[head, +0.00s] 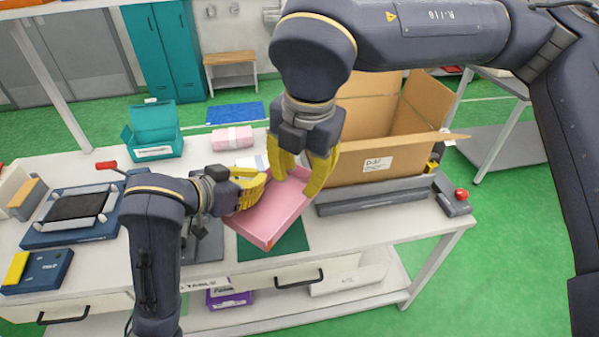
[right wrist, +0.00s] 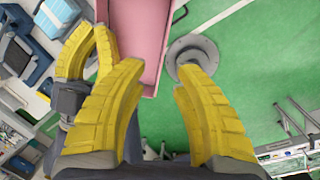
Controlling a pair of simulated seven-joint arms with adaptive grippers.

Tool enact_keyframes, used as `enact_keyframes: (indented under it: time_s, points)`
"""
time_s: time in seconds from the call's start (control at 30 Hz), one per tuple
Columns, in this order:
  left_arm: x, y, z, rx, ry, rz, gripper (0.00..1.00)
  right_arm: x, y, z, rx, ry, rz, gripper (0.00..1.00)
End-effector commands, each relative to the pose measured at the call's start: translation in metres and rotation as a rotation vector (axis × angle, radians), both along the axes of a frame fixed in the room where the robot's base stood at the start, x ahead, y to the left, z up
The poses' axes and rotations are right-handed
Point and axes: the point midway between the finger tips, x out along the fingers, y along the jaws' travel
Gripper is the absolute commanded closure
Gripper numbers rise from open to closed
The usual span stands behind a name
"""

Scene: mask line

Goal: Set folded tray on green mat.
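The pink tray (head: 275,215) is tilted above the dark green mat (head: 290,243) and hides much of it. My left gripper (head: 258,185) is shut on the tray's left edge. In the right wrist view, the left gripper's yellow fingers (right wrist: 90,50) are at the side of the pink tray (right wrist: 140,40). My right gripper (head: 303,172) points down over the tray's far right end. Its fingers are apart with a gap between them, and it also shows in the right wrist view (right wrist: 158,78).
An open cardboard box (head: 385,155) stands at the right behind a grey bar-shaped device (head: 370,196). A teal box (head: 153,133), a pink packet (head: 232,138) and a dark blue fixture (head: 75,213) are on the left of the table.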

Motion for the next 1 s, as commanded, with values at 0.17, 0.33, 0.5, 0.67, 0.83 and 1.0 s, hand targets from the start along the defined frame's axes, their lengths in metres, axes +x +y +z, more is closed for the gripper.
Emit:
enact_keyframes:
  time_s: [0.17, 0.33, 0.5, 0.67, 0.83, 1.0]
  points:
    - [0.0, 0.0, 0.0, 0.0, 0.0, 0.0, 1.0, 0.002, 0.0, -0.015, -0.009, -0.005, -0.003, 0.71]
    - [0.0, 0.0, 0.0, 0.0, 0.0, 0.0, 1.0, 0.006, 0.001, -0.04, -0.009, -0.002, -0.003, 0.71]
    - [0.0, 0.0, 0.0, 0.0, 0.0, 0.0, 1.0, 0.01, 0.003, -0.067, -0.009, -0.002, -0.002, 0.71]
    - [0.0, 0.0, 0.0, 0.0, 0.0, 0.0, 1.0, 0.013, 0.005, -0.088, -0.008, -0.003, -0.001, 0.71]
    - [0.0, 0.0, 0.0, 0.0, 0.0, 0.0, 1.0, 0.017, 0.006, -0.105, -0.007, -0.004, -0.002, 0.71]
    - [0.0, 0.0, 0.0, 0.0, 0.0, 0.0, 1.0, 0.018, 0.006, -0.114, -0.006, -0.004, -0.002, 0.71]
